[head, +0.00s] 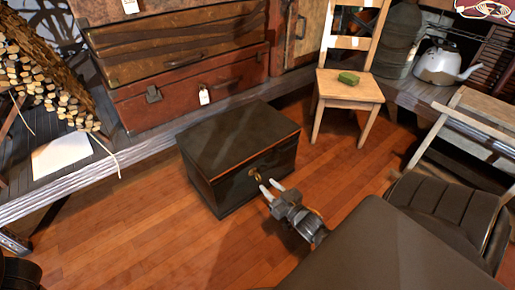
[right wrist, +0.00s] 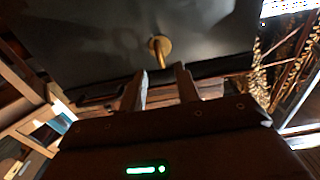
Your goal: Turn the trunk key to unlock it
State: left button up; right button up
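A dark trunk (head: 232,150) with a closed lid stands on the wooden floor in the middle of the head view. A small brass key (head: 255,175) sticks out of its front face, just below the lid edge. In the right wrist view the key (right wrist: 160,48) stands out from the dark trunk front (right wrist: 90,40), beyond the fingertips. My right gripper (head: 270,186) is just in front of the key. Its two fingers (right wrist: 161,78) are apart with nothing between them, and the key lines up roughly with the gap.
A low shelf behind holds brown suitcases (head: 190,85), a white paper (head: 60,154) and stacked wood (head: 40,75). A wooden chair (head: 348,88) with a green item stands behind right. A kettle (head: 440,65) is on the right shelf. Floor left of the trunk is clear.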

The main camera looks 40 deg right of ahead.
aim_at(261, 179)
jog(key=w+b, duration=0.2)
jog(key=w, duration=0.3)
jog(key=shift+w+f, duration=0.15)
jog(key=shift+w, duration=0.25)
jog(key=shift+w+b, duration=0.4)
jog(key=shift+w, duration=0.15)
grip_shut()
